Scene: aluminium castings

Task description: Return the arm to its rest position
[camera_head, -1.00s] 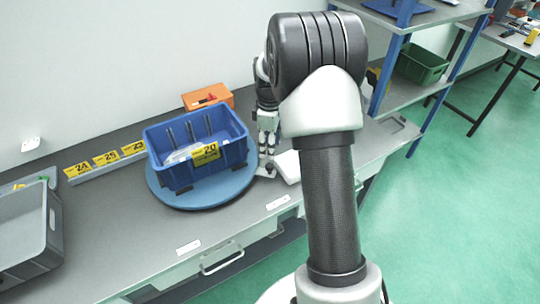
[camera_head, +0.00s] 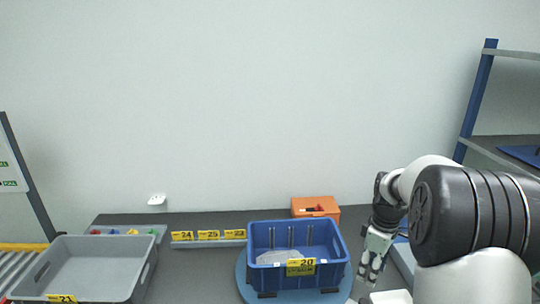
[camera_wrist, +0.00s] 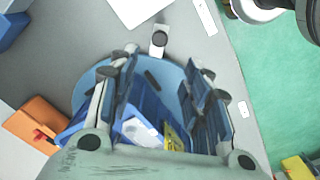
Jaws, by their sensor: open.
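My gripper (camera_head: 370,272) hangs pointing down just right of the blue bin, above the worktop, with my arm folded at the right of the head view. In the wrist view my gripper (camera_wrist: 165,80) has its two fingers spread apart, with nothing between them. The blue bin (camera_head: 270,244) with the yellow label 20 stands on a round blue turntable (camera_head: 243,280). A pale casting or part lies inside the bin, its shape unclear. The bin also shows below the fingers in the wrist view (camera_wrist: 152,106).
A grey crate (camera_head: 62,245) stands at the left of the worktop. An orange box (camera_head: 316,204) sits behind the blue bin. Yellow number labels (camera_head: 208,235) line a rail at the back. A blue-framed shelf (camera_head: 476,100) rises at the right.

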